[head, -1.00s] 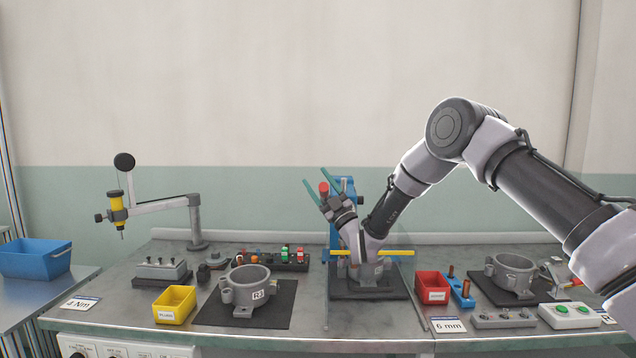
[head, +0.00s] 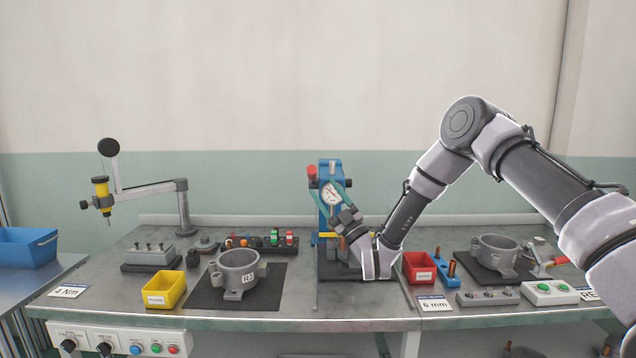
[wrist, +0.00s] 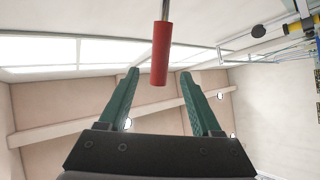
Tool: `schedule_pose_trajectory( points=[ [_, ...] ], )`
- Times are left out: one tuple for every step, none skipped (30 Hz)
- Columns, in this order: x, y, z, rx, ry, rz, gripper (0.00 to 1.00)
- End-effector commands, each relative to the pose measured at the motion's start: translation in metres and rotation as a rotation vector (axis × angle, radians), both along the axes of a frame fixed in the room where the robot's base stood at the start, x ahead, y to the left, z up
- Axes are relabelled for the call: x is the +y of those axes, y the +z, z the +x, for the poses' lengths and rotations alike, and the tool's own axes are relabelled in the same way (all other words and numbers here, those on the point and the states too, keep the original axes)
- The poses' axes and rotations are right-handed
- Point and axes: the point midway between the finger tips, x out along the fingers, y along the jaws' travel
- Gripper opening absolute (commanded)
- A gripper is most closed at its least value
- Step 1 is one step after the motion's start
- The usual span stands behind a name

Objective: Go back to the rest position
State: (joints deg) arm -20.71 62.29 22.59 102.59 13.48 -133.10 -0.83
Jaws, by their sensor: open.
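My gripper (head: 330,193) points up and to the left in the head view, in front of the blue press (head: 328,168) with its round dial. Its two green fingers stand apart with nothing between them. In the wrist view the open fingers (wrist: 158,92) point toward the ceiling, and a red handle (wrist: 161,55) on a metal rod shows beyond and between them; I cannot tell how far away it is. The red knob (head: 312,172) also shows at the press's upper left in the head view. My wrist hides the lower part of the press.
A grey housing (head: 237,270) marked R3 sits on a black mat at left, beside a yellow bin (head: 163,290). A red bin (head: 419,267) and another grey housing (head: 496,253) stand at right. A jointed arm with a yellow tool (head: 102,192) stands at back left.

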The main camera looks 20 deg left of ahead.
Motion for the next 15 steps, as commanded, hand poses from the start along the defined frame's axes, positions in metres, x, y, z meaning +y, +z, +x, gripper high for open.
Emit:
schedule_pose_trajectory(
  points=[
    [-0.002,-0.002,-0.001,0.001,0.000,0.001,0.66],
    [-0.002,-0.002,-0.002,0.000,0.001,0.001,0.66],
    [-0.002,-0.003,-0.002,0.000,0.001,0.001,0.66],
    [-0.003,-0.003,-0.002,0.000,0.001,0.001,0.66],
    [-0.003,-0.003,-0.002,0.000,0.001,0.001,0.66],
    [-0.003,-0.003,-0.002,-0.001,0.002,0.001,0.66],
    [-0.003,-0.003,-0.002,0.000,0.001,0.001,0.66],
    [-0.003,-0.003,-0.002,0.000,0.001,0.001,0.66],
    [-0.003,-0.003,-0.002,0.000,0.001,0.001,0.66],
    [-0.003,-0.003,-0.002,0.000,0.001,0.001,0.66],
    [-0.003,-0.002,-0.002,0.000,0.001,0.001,0.66],
    [-0.003,0.000,0.000,0.004,0.000,-0.001,0.66],
    [-0.004,0.002,0.002,0.009,-0.002,-0.004,0.66],
    [-0.006,0.006,0.005,0.017,-0.004,-0.006,0.66],
    [-0.008,0.012,0.010,0.033,-0.009,-0.014,0.66]
  ],
)
